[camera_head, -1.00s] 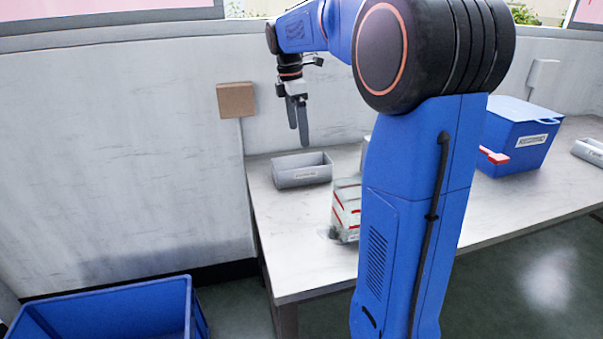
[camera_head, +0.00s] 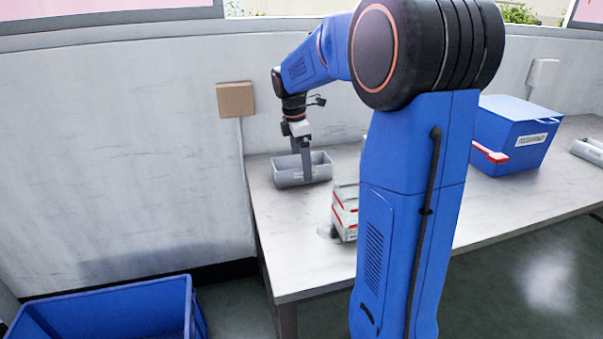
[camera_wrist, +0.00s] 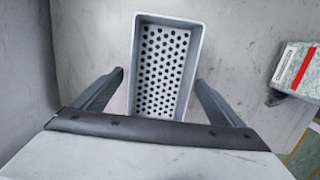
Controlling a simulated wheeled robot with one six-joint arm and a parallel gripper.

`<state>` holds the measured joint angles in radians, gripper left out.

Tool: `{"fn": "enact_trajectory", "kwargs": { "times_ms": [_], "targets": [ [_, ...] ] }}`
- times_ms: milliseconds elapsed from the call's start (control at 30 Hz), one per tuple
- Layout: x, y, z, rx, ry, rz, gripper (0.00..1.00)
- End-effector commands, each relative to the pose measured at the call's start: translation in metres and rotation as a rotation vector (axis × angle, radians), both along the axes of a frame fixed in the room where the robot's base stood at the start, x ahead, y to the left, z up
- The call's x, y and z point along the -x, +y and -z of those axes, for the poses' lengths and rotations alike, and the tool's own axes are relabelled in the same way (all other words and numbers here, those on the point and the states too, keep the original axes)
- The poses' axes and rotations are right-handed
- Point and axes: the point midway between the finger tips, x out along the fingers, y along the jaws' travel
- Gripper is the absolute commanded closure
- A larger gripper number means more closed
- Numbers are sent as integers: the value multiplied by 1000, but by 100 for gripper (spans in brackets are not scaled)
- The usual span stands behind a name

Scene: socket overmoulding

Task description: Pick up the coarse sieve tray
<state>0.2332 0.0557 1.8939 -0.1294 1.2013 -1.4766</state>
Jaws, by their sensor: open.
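The coarse sieve tray (camera_head: 287,178) is a grey rectangular box with a label on its front, standing on the table near its back left corner. In the wrist view the tray (camera_wrist: 128,95) shows a floor full of round holes and looks empty. My gripper (camera_head: 302,180) is open and has its fingers down at the tray. In the wrist view one finger of my gripper (camera_wrist: 160,82) is on each side of the tray, with a visible gap to its long walls. I cannot tell how deep the fingertips reach.
A stack of white and red boxes (camera_head: 346,212) stands on the table (camera_head: 290,265), right of the tray. A blue lidded box (camera_head: 508,145) is further right. A blue bin (camera_head: 105,315) is at lower left. The wall (camera_head: 180,130) is close behind the tray.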

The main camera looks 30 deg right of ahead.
Motion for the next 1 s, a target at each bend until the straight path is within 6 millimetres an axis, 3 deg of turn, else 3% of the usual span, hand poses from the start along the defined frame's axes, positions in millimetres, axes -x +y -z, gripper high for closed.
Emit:
{"fn": "enact_trajectory", "kwargs": {
  "times_ms": [267, 400, 467, 767, 1000],
  "targets": [
    [0, 0, 2, 0, -1, 0, 10],
    [0, 0, 2, 0, -1, 0, 44],
    [0, 0, 2, 0, -1, 0, 55],
    [0, 0, -1, 1, -2, 0, 55],
    [-1, -1, -33, 1, -5, -1, 55]
  ]
}}
